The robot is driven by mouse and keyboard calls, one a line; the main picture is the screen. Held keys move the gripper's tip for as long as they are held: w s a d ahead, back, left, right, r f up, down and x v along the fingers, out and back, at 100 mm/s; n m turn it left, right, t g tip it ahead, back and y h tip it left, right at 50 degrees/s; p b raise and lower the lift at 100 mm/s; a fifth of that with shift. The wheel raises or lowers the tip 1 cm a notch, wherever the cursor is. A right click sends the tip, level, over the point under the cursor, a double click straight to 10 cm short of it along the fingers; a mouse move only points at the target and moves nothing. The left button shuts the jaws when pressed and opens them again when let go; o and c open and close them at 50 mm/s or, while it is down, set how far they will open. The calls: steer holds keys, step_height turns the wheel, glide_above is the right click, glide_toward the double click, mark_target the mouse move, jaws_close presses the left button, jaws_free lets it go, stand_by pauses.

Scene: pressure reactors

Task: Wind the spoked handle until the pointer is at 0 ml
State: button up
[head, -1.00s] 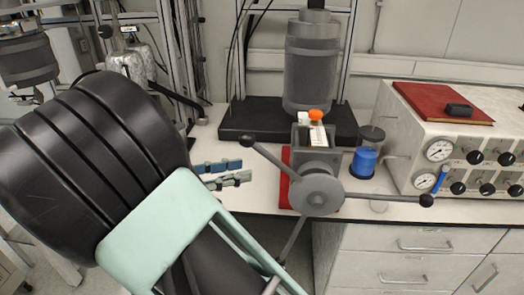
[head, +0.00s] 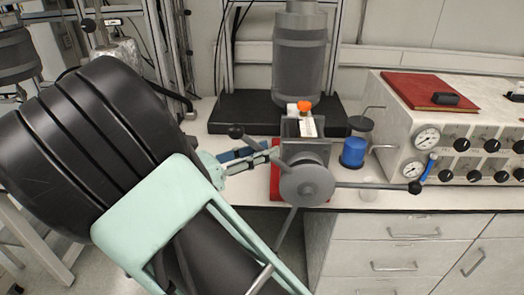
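The spoked handle's grey hub (head: 306,184) is at the front of a small grey device (head: 305,150) on the bench edge. One spoke runs up left to a black knob (head: 236,131), one runs right to another knob (head: 415,187), and one points down. My gripper (head: 272,151) comes from the left with its two blue-grey fingers apart. The fingers overlap the upper-left spoke in the view; I cannot tell whether they touch it. A white strip (head: 308,127) and an orange cap (head: 305,105) sit on the device. The pointer and its reading are too small to make out.
A large grey cylinder (head: 299,60) stands on a black base (head: 240,108) behind the device. A blue-filled container (head: 354,151) is to its right. A white gauge panel (head: 393,125) with a red book (head: 430,88) stands further right. Drawers (head: 390,232) are below.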

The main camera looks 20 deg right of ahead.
steer(key=shift+d, duration=0.1)
jaws_close()
stand_by(0.3)
steer(key=shift+r, duration=0.1)
steer(key=shift+s+d+r+p, duration=0.1)
steer(key=shift+d+r+p, duration=0.25)
steer(key=shift+p, duration=0.5)
steer(key=s+d+r+m+y+p, duration=0.1)
steer(key=d+m+y+p, duration=0.1)
steer(key=d+y+p, duration=0.1)
steer(key=s+d+r+m+y+p, duration=0.1)
steer(key=s+d+r+y+p, duration=0.1)
steer(key=d+y+p, duration=0.2)
steer(key=shift+s+d+r+m+p, duration=0.35)
steer(key=shift+d+p, duration=0.8)
steer(key=shift+d, duration=0.7)
